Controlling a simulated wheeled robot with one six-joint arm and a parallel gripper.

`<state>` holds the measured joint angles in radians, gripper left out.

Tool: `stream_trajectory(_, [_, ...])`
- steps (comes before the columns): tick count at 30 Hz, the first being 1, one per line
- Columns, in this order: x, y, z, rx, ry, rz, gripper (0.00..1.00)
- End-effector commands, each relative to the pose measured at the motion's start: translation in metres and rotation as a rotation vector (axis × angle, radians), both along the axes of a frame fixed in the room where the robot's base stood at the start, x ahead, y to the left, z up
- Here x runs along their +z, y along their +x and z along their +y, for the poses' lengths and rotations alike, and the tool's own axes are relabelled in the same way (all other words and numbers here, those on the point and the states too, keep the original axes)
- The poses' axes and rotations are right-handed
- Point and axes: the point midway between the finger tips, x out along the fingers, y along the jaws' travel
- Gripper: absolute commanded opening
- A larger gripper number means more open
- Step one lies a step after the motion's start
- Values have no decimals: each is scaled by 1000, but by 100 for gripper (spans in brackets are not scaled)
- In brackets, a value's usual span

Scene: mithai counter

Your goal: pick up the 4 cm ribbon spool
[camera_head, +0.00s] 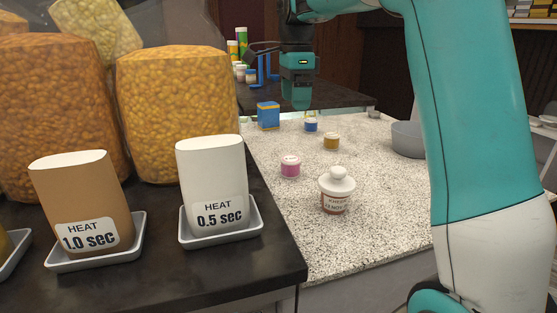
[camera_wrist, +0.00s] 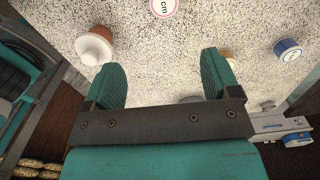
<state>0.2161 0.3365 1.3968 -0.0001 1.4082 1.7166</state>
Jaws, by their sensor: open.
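Three small spools stand on the speckled counter (camera_head: 375,215): a pink one (camera_head: 290,167), a gold one (camera_head: 331,141) and a blue one (camera_head: 311,125). I cannot read which is 4 cm. In the wrist view the pink spool (camera_wrist: 164,7) is cut by the top edge; its label shows "cm". The blue spool (camera_wrist: 288,50) is at right, and the gold one is mostly hidden behind the right finger. My gripper (camera_head: 301,98) is above the counter's far part; in the wrist view (camera_wrist: 165,78) its fingers are apart with nothing between them.
A white-lidded jar (camera_head: 336,192) stands near the pink spool. A blue box (camera_head: 268,115) and a grey bowl (camera_head: 408,139) stand farther back. A dark counter (camera_head: 150,275) with HEAT packets on trays and tall snack bags fills the left. The front right of the speckled counter is clear.

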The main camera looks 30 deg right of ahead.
Motion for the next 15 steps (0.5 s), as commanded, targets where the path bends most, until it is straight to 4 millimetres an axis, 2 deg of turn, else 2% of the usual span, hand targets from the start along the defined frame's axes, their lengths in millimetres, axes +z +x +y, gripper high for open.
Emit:
stream_trajectory(5, [-11, 0, 2, 2, 0, 4, 82])
stream_trajectory(15, [-84, 0, 5, 7, 1, 6, 82])
